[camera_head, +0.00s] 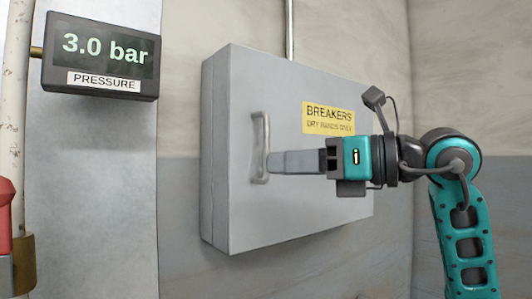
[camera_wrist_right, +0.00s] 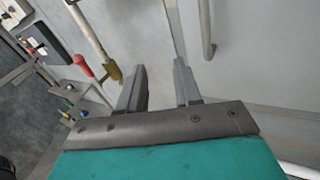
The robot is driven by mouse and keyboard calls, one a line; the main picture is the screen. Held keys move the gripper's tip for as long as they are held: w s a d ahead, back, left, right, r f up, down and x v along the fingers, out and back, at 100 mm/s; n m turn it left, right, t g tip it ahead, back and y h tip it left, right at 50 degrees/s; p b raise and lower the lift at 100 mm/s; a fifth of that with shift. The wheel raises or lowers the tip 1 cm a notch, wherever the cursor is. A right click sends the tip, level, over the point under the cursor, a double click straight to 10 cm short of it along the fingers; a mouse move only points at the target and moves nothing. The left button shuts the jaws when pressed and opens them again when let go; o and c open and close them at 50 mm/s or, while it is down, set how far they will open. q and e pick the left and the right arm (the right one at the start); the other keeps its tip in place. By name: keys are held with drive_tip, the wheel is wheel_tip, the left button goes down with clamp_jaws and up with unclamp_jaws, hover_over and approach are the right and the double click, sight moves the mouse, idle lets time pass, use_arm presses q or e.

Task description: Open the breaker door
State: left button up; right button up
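The breaker box is a grey wall cabinet whose front door (camera_head: 290,210) appears shut, with a yellow "BREAKERS" label (camera_head: 328,118). A vertical grey bar handle (camera_head: 260,148) is on the door's left side. My right gripper (camera_head: 270,162) reaches in from the right, its fingers overlapping the handle in the head view. In the right wrist view the gripper (camera_wrist_right: 158,72) has its fingers apart, with nothing seen between the tips. The handle (camera_wrist_right: 206,30) shows there just beyond and right of the right finger, outside the gap. I cannot tell whether they touch. My left gripper is not in view.
A pressure display (camera_head: 102,55) reading 3.0 bar hangs at the upper left. A pale pipe (camera_head: 16,110) and a red part (camera_head: 6,205) with brass stand at the left edge. A conduit (camera_head: 289,30) rises above the box. The wall corner is to the right.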

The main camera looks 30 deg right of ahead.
drive_tip(key=s+d+r+m+t+h, duration=0.2)
drive_tip(key=s+d+r+t+h, duration=0.1)
drive_tip(key=d+r+h, duration=0.15)
drive_tip(key=p, duration=0.2)
hover_over(266, 179)
drive_tip(key=shift+w+d+f, duration=0.2)
drive_tip(key=shift+w+f, duration=0.1)
drive_tip(key=shift+f, duration=0.1)
clamp_jaws()
